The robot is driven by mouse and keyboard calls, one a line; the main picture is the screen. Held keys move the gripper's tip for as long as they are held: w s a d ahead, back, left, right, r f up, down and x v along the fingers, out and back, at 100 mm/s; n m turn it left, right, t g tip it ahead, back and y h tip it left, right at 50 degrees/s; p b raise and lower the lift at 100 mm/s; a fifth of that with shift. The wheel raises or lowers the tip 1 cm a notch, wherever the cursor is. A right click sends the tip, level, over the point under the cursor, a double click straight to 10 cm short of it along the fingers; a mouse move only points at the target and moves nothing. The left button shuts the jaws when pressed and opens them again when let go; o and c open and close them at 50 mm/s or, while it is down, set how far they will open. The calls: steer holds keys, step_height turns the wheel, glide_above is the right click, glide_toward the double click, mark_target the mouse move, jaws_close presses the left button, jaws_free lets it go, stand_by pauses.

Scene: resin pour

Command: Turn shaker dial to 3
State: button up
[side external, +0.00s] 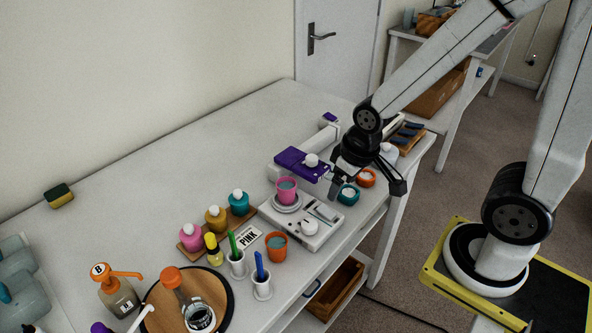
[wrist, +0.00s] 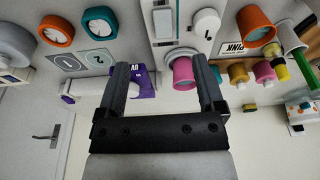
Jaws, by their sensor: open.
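The shaker is a white box (side external: 318,239) on the bench, with a pink cup (side external: 287,190) on its round platform. Its white round dial (side external: 310,227) is on the near side of the box. In the wrist view the dial (wrist: 207,22) is near the top, with a small dark mark, perhaps a 1, beside it. The pink cup (wrist: 183,73) shows between my fingers. My gripper (side external: 366,187) is open and empty, above the bench to the right of the shaker, apart from the dial. The dial's setting is too small to read.
A purple UV lamp (side external: 296,160) stands behind the shaker. A teal cup (side external: 348,195) and an orange cup (side external: 366,178) are close to my gripper. Bottles, an orange cup (side external: 276,246) and pen holders stand to the left.

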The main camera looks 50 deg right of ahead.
steer(key=a+n, duration=0.1)
steer(key=n+g, duration=0.3)
steer(key=n, duration=0.5)
glide_above(310, 223)
steer(key=shift+a+f, duration=0.1)
steer(key=shift+f, duration=0.3)
steer(key=shift+f, duration=0.15)
steer(key=shift+f, duration=3.75)
jaws_close()
